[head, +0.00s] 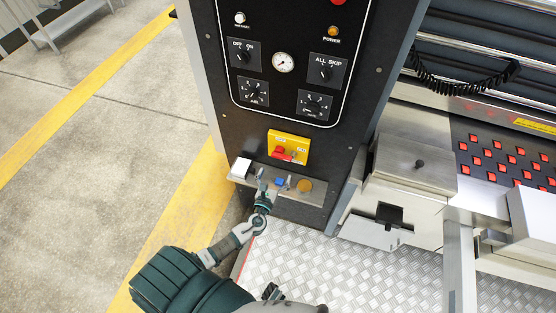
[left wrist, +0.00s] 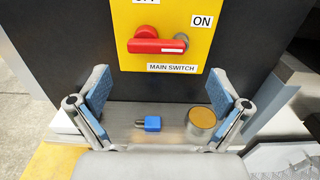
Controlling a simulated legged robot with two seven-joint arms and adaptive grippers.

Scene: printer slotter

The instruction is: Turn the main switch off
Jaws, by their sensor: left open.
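The main switch is a red handle (head: 283,154) on a yellow plate (head: 289,141), low on the black cabinet front. In the left wrist view the red handle (left wrist: 158,46) lies horizontal, its long end reaching right below the ON label. The yellow plate (left wrist: 203,52) carries an OFF label at the top, partly cut off, and MAIN SWITCH below. My left gripper (head: 271,182) is just below the plate in the head view. In the left wrist view its blue-padded fingers (left wrist: 160,96) are spread wide and empty, below and either side of the handle, apart from it. My right gripper is not in view.
A metal ledge (head: 315,195) under the plate holds a blue padlock (left wrist: 152,124), a brass-topped round item (left wrist: 201,122) and a white item (head: 241,167). Dials and a gauge (head: 283,62) sit higher on the cabinet. A metal machine (head: 410,160) stands right; open floor lies left.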

